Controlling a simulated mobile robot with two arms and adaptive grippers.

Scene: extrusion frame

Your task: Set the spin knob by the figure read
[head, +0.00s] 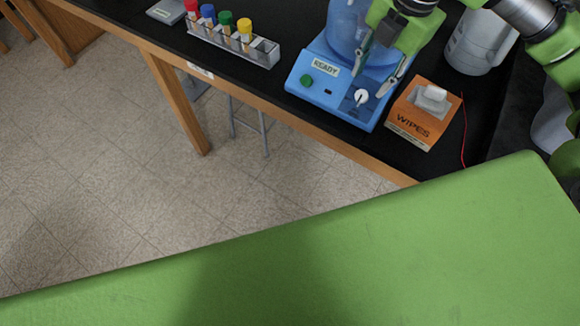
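A blue spin machine (334,95) stands on the black bench top, with a lidded bowl (355,35) on it. Its front panel has a label reading READY (325,67), a green button (306,81), a small dark part and a white spin knob (361,97) with a dark pointer mark. My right gripper (377,72) is above the machine's right side. Its two fingers are spread apart, with nothing seen between them. The fingertips are near the knob; I cannot tell whether one touches it. My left gripper is not in view.
An orange WIPES box (424,113) stands close right of the machine. A clear jug (480,42) is behind it, and a thin red line (463,130) lies to its right. A rack (232,43) of colour-capped tubes stands left. The bench front edge is close.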

